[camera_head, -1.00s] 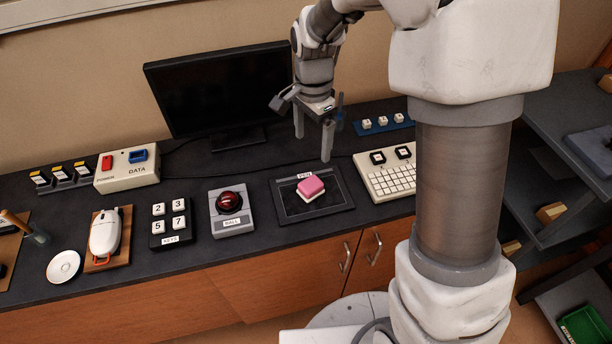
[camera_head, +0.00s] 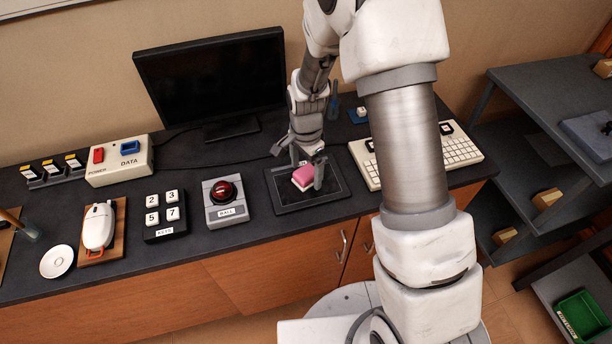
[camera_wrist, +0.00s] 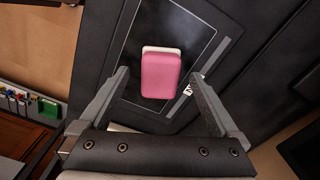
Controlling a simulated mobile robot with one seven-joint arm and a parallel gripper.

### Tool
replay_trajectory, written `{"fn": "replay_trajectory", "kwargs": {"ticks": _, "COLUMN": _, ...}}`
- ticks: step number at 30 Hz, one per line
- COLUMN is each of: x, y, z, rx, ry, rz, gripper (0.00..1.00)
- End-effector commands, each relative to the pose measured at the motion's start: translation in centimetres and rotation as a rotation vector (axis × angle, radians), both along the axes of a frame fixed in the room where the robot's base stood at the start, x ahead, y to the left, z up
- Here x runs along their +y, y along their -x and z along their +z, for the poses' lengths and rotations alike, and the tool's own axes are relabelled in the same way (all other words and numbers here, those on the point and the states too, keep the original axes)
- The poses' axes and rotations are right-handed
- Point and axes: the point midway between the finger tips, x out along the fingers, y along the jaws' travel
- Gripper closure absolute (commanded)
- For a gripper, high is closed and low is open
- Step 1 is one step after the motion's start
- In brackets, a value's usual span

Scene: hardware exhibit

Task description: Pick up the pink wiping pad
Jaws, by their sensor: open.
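The pink wiping pad (camera_head: 303,177) is a small pink block with a pale layer beneath it. It lies on a dark tablet (camera_head: 329,196) with a label, on the counter. In the wrist view the pad (camera_wrist: 161,76) sits ahead of and between the lines of my two fingers, over the tablet's dark surface (camera_wrist: 200,30). My gripper (camera_head: 306,176) is open and points down at the pad, with a finger at either side of it in the head view. In the wrist view the fingertips (camera_wrist: 158,76) are wide apart. Whether they reach the pad's height is hard to tell.
A trackball box (camera_head: 225,203) stands left of the tablet, with number keys (camera_head: 165,216) beyond it. A white keyboard (camera_head: 459,150) is to the right, partly behind my arm. A black monitor (camera_head: 212,84) stands behind. Shelves (camera_head: 560,135) are at right.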

Motion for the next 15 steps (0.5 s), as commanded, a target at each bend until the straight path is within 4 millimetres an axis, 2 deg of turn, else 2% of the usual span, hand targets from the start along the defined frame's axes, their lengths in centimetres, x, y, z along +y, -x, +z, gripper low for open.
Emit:
{"fn": "replay_trajectory", "kwargs": {"ticks": 3, "x": 0.0, "y": 0.02, "z": -1.15, "rx": 0.001, "ry": -0.001, "rz": 0.0, "gripper": 0.03}}
{"fn": "replay_trajectory", "kwargs": {"ticks": 11, "x": 0.02, "y": -0.01, "z": -1.3, "rx": -0.001, "ry": -0.001, "rz": 0.001, "gripper": 0.03}}
{"fn": "replay_trajectory", "kwargs": {"ticks": 15, "x": 0.02, "y": -0.01, "z": -1.29, "rx": -0.001, "ry": -0.001, "rz": 0.001, "gripper": 0.28}}
